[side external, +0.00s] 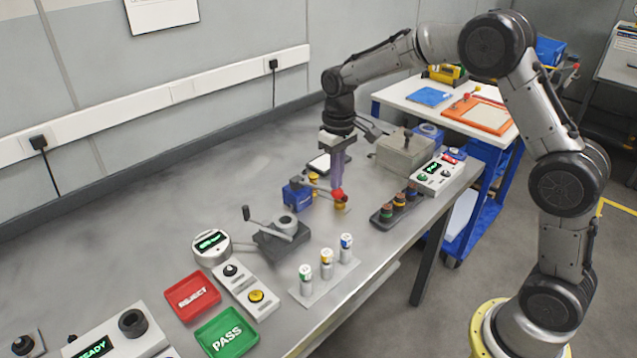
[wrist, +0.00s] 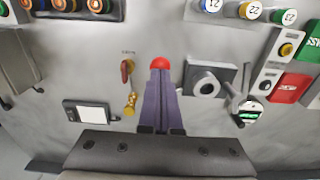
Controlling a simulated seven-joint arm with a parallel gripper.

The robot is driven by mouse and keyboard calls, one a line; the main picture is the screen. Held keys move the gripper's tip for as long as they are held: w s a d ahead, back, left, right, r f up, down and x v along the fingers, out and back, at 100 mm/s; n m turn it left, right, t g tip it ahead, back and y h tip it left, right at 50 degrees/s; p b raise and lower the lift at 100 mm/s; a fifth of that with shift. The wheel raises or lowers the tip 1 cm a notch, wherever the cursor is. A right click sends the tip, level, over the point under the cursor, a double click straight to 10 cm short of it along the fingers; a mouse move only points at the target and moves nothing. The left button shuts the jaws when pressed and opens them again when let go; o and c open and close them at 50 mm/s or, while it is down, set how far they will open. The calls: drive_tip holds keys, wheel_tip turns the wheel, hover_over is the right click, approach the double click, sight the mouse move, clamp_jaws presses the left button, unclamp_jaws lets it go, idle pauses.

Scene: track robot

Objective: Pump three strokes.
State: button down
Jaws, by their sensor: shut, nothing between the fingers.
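The pump is a small blue block (side external: 297,195) with a grey lever (side external: 318,187) that ends in a red ball knob (side external: 338,195). My gripper (side external: 337,184) points down with its purple fingers together and empty. Its fingertips are at or just above the red knob; I cannot tell whether they touch it. In the wrist view the red knob (wrist: 161,63) shows just beyond the shut fingertips (wrist: 159,72). The fingers hide the blue block and most of the lever there.
A grey vise-like block with a crank (side external: 281,233) stands nearby. Vials (side external: 326,263) stand in a strip in front, and a dark holder (side external: 397,208) is to the right. The bench's left rear is clear.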

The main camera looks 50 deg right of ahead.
drive_tip(key=shift+f, duration=2.4)
drive_tip(key=shift+r, duration=5.2)
wheel_tip(320, 180, up, 3)
hover_over(336, 194)
drive_tip(key=d, duration=0.1)
drive_tip(key=shift+w+d+f, duration=0.1)
drive_tip(key=shift+w+f, duration=0.15)
drive_tip(key=shift+f, duration=1.3)
drive_tip(key=shift+w+f, duration=0.2)
drive_tip(key=shift+f, duration=1.3)
drive_tip(key=shift+f, duration=0.1)
